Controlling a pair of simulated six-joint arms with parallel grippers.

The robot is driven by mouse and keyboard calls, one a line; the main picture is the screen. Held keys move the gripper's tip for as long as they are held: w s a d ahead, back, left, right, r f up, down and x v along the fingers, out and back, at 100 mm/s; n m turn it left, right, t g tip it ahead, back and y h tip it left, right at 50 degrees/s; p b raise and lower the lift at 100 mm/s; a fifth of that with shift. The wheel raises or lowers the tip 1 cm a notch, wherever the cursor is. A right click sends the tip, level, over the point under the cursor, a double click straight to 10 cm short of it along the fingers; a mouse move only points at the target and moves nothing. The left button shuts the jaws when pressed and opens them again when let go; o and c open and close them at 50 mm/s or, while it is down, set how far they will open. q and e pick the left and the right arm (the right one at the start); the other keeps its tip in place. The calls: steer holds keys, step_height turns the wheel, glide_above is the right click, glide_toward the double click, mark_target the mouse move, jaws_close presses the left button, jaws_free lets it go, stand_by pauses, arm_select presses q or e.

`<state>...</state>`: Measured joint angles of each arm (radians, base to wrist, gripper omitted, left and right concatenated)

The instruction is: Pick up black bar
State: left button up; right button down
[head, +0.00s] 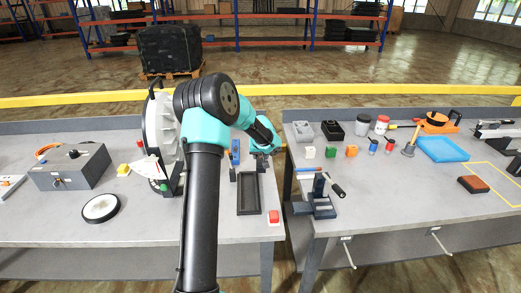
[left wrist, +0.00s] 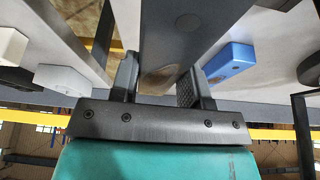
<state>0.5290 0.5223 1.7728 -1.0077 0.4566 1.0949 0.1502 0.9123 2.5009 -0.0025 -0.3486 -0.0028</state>
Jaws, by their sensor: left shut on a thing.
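The black bar (left wrist: 185,30) fills the space between the two fingers of my left gripper (left wrist: 160,80) in the left wrist view. The fingers press on both its sides, and a round brownish patch shows on its near end. In the head view my left gripper (head: 262,150) is low over the left table, beside a blue block (head: 235,148). The arm and hand hide much of the bar there, so I cannot tell its height above the table. The blue block also shows in the left wrist view (left wrist: 230,62). My right gripper is not in view.
A dark rectangular tray (head: 248,207) and a red button box (head: 273,217) are at the left table's right end. A large white-faced wheel (head: 155,130) stands left of my arm. A gap separates the right table (head: 390,200), which carries several small parts.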

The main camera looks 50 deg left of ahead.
mark_target(261, 161)
arm_select(q)
steer(key=shift+s+d+r, duration=0.15)
steer(key=shift+s+d, duration=0.75)
steer(key=shift+d, duration=0.15)
steer(key=shift+s+d+r, duration=0.1)
steer(key=shift+s+d, duration=0.8)
steer(key=shift+d, duration=0.1)
